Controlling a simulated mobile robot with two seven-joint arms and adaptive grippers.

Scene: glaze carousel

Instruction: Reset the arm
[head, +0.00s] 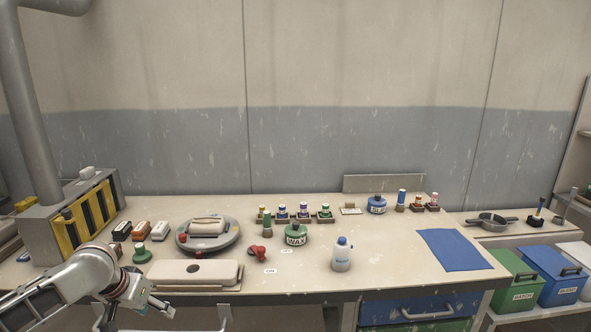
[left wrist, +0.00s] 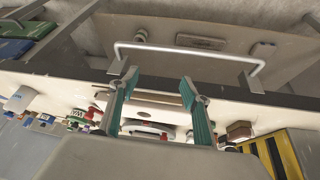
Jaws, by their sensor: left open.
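My left arm comes in at the lower left of the head view. Its gripper (head: 160,307) hangs just off the table's front edge, below the long beige slab. In the left wrist view the two teal-padded fingers (left wrist: 156,82) stand well apart with nothing held between them. A metal bar handle (left wrist: 190,54) on the front below the table lies just beyond the fingertips, and I cannot tell whether they touch it. My right gripper is in neither view.
The table (head: 385,262) holds a grey turntable (head: 236,240), a beige slab (head: 195,273), a green WAX jar (head: 296,235), a white-and-blue bottle (head: 342,254) and a blue mat (head: 453,250). A yellow-and-black striped machine (head: 86,215) stands at left. Bare tabletop lies around the bottle.

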